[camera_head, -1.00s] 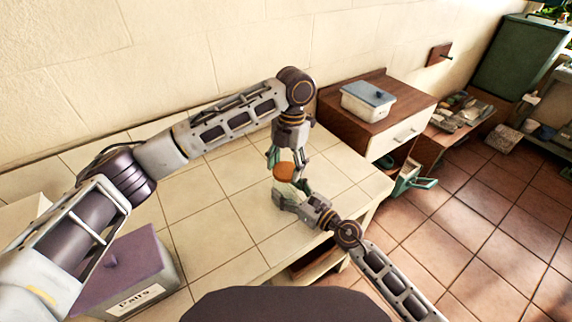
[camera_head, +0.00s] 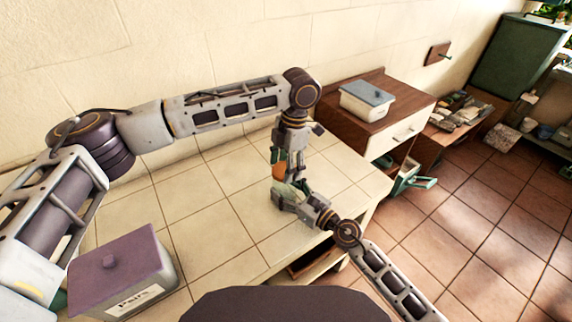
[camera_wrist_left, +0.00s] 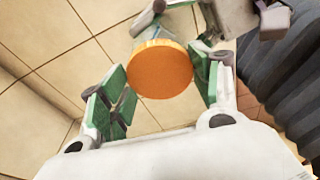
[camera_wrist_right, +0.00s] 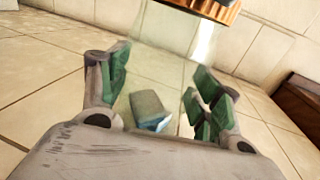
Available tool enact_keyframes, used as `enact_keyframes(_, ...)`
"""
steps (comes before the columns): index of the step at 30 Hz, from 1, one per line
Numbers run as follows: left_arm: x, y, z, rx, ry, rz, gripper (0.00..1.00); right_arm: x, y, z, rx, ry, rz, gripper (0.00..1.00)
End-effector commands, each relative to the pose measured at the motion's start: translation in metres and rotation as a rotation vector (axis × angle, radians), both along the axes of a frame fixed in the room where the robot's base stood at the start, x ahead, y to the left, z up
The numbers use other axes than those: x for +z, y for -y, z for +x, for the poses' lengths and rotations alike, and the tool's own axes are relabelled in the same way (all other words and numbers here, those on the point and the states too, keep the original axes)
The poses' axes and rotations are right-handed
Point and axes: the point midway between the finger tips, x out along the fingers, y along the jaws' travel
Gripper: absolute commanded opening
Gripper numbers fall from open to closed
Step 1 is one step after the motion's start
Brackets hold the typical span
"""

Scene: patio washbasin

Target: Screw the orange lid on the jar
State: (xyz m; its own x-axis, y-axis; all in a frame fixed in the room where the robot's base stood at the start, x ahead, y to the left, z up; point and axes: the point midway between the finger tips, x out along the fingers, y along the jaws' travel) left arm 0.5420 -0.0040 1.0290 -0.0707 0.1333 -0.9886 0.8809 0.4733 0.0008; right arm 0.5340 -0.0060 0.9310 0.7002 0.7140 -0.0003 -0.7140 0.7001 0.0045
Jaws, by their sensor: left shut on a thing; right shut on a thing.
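The clear jar (camera_head: 290,187) stands upright at the counter's right end. My right gripper (camera_wrist_right: 158,100) is shut around its side, low down. A grey-blue block (camera_wrist_right: 148,108) shows through the glass in the right wrist view. The round orange lid (camera_wrist_left: 160,68) is at the jar's top; its ribbed rim also shows in the right wrist view (camera_wrist_right: 208,9). My left gripper (camera_wrist_left: 165,88) comes from above and is shut on the lid, its green pads on either side. The fingers partly hide the lid (camera_head: 279,171) in the head view. I cannot tell whether the lid sits flush.
A box with a purple lid (camera_head: 115,262) stands on the tiled counter (camera_head: 205,205) at the left front. A white box with a blue-grey lid (camera_head: 367,100) sits on a wooden cabinet (camera_head: 390,120) to the right. The counter's middle is clear.

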Motion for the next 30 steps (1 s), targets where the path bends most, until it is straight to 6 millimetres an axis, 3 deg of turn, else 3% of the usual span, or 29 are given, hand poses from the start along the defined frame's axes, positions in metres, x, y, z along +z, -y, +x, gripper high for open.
enact_keyframes(3,0.0,0.001,-0.001,-0.001,0.0,-0.002,0.56,-0.001,-0.001,-0.001,0.002,-0.002,-0.001,0.0)
enact_keyframes(4,0.0,0.001,-0.001,-0.001,0.0,-0.002,0.66,-0.001,-0.001,-0.001,0.002,-0.002,-0.001,0.0)
enact_keyframes(9,0.0,0.0,0.0,0.001,0.0,-0.001,0.85,-0.001,0.0,-0.001,0.001,-0.003,0.0,0.0)
enact_keyframes(20,0.001,0.0,0.0,0.003,0.0,0.0,0.85,-0.001,0.0,0.0,0.0,-0.003,0.0,0.0)
enact_keyframes(30,0.026,0.0,0.001,0.003,0.001,-0.002,0.85,-0.001,0.0,0.0,0.0,-0.001,0.0,0.0)
